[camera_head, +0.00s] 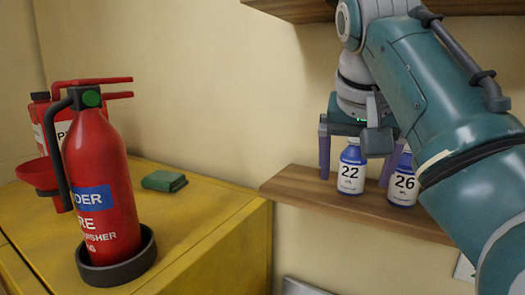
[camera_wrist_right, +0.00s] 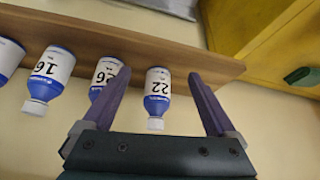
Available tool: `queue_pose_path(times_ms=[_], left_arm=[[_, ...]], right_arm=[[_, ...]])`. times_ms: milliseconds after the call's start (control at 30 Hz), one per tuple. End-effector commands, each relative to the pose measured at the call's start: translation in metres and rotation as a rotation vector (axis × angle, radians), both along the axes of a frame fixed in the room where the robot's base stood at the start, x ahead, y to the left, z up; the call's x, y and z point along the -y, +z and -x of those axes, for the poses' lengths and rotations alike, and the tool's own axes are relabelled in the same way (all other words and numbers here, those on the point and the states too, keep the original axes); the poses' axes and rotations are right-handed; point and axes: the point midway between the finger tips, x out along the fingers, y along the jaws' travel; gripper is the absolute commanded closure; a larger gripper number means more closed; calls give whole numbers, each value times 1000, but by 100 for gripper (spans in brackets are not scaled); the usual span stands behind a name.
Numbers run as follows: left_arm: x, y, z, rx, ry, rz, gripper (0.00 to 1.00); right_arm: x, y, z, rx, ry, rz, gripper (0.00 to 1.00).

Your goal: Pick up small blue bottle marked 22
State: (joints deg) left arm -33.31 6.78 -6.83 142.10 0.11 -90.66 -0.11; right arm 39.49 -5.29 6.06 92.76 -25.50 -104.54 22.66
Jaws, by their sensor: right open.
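My left gripper is not in view.
A blue bottle marked 26 (camera_head: 403,185) stands close to the right of bottle 22, near one finger. A bottle marked 16 (camera_wrist_right: 48,75) stands farther along the shelf.

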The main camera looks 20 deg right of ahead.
Motion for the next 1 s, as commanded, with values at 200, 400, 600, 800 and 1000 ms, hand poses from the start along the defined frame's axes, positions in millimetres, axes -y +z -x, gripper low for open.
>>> queue_pose_path(times_ms=[200,400,600,800,1000], left_arm=[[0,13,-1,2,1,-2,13],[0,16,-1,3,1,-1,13],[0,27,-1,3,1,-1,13],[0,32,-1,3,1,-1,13],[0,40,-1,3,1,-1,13]], right_arm=[[16,2,-20,-1,-1,0,8],[22,1,-27,2,0,0,8],[37,3,-45,-1,-1,0,8],[50,2,-62,-1,-2,-2,8],[52,-9,-66,0,0,-1,8]])
